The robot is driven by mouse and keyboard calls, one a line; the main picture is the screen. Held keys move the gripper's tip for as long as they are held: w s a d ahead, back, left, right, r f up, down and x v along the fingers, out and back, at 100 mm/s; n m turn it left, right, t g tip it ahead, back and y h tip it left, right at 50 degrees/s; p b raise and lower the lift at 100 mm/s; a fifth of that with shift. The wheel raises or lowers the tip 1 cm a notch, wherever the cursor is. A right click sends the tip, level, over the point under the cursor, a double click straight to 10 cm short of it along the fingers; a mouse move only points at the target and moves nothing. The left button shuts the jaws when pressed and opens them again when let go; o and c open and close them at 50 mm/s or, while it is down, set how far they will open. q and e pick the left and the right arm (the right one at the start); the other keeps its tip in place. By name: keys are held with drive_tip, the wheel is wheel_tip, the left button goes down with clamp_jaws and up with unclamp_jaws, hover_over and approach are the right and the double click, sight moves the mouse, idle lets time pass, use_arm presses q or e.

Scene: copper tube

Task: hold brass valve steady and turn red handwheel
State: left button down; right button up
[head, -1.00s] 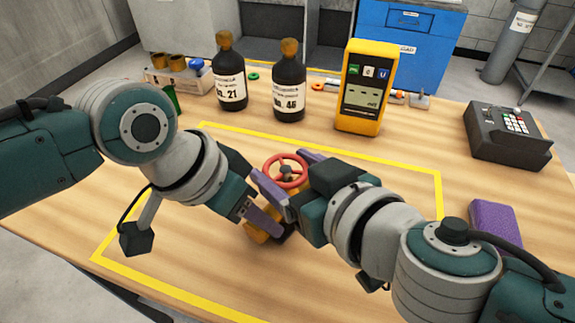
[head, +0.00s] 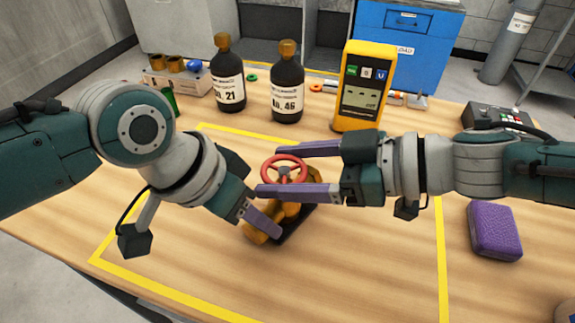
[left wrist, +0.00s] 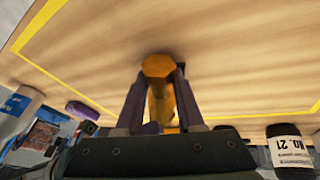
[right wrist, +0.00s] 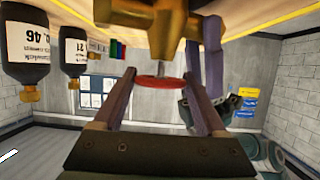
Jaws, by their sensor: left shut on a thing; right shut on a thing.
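The brass valve (head: 290,210) stands on a dark base within the yellow outline on the table. My left gripper (head: 262,222) is shut on the valve's brass body, near its left end; the left wrist view shows the purple fingers on both sides of the brass piece (left wrist: 158,68). The red handwheel (head: 284,158) sits on top of the valve. My right gripper (head: 270,170) reaches in from the right with its fingers on opposite sides of the handwheel. The right wrist view shows the red rim (right wrist: 158,82) between the fingers. The near finger hides part of the valve.
Two dark bottles (head: 286,90) and a yellow meter (head: 363,85) stand behind the outline. A purple block (head: 495,230) lies at right, and a dark keypad device (head: 490,115) sits behind my right arm. The table front is clear.

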drive_tip(key=shift+f+n+g, duration=0.1)
drive_tip(key=shift+n+g, duration=0.2)
drive_tip(key=o, duration=1.1)
